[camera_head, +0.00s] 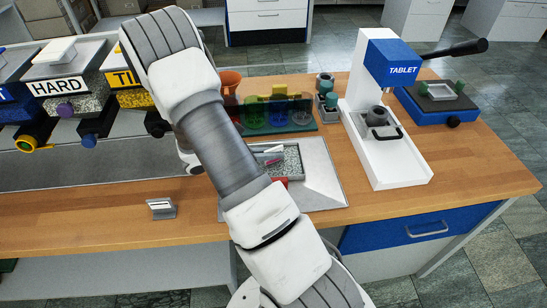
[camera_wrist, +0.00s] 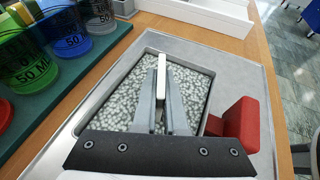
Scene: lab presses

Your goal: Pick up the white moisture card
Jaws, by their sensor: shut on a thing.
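The white moisture card (camera_wrist: 161,78) shows edge-on as a thin pale strip between my gripper's fingers in the wrist view. My gripper (camera_wrist: 163,103) is shut on it. The fingers and card are over a shallow tray (camera_wrist: 103,102) of pale grey beads. Whether the card's lower end touches the beads I cannot tell. In the head view a small white strip, likely the card (camera_head: 273,149), shows over the bead tray beside my arm.
A red block (camera_wrist: 241,122) stands right of the bead tray. Labelled beakers (camera_wrist: 70,35) stand at the left. A white tablet press (camera_head: 375,110) stands on the right of the wooden bench. A small label stand (camera_head: 161,207) sits near the front edge, with bare bench around it.

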